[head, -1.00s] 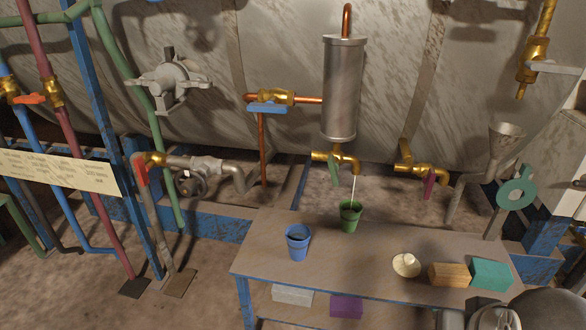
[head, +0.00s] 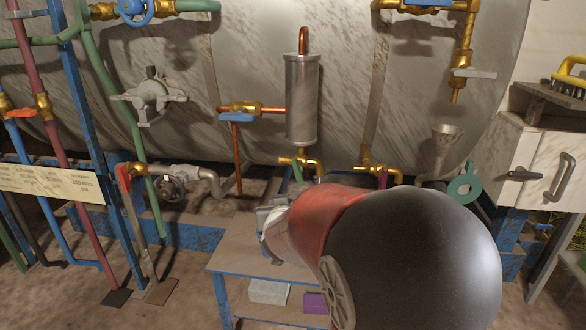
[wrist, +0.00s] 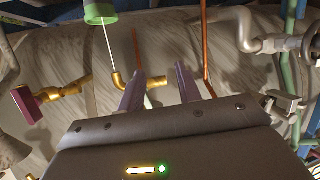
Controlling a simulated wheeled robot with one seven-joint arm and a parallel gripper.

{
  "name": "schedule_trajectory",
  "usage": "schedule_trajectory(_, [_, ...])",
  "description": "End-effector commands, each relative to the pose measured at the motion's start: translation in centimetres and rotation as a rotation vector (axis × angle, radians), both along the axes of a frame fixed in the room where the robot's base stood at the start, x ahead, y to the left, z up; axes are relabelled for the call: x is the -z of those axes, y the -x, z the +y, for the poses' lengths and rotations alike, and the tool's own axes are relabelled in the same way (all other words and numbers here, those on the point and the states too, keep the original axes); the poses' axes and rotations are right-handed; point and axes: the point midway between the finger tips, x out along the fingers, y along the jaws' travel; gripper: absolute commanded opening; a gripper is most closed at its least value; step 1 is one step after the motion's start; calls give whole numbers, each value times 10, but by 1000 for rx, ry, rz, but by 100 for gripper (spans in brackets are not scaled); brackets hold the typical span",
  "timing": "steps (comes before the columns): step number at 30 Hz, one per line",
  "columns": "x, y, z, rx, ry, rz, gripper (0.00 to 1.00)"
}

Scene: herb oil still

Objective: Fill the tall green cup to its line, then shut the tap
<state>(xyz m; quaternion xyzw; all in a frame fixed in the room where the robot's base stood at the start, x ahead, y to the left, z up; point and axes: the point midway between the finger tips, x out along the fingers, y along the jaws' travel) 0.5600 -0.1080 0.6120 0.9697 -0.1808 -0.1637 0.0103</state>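The green cup (wrist: 98,8) shows at the top edge of the wrist view, which is upside down. A thin pale stream runs from the brass tap (wrist: 118,82) into it. The cup's line and fill level cannot be seen. In the head view, my arm hides the cup; the brass tap (head: 309,163) and its green handle (head: 297,173) show just above the arm. My gripper (wrist: 160,76) is open, its two fingers apart and pointing towards the tap's pipe.
A second brass tap (head: 377,169) with a purple handle (wrist: 27,105) is beside it. The metal cylinder (head: 302,100) stands above the green-handled tap. My arm covers most of the table (head: 232,262). White (head: 268,291) and purple (head: 314,303) blocks sit below.

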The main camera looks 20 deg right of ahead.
Motion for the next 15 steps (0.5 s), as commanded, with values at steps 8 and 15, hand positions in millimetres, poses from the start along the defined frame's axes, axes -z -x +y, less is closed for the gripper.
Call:
schedule_trajectory(8, [-56, -8, -25, 172, 297, -186, 34])
schedule_trajectory(15, [-56, -27, -42, 187, 318, -199, 34])
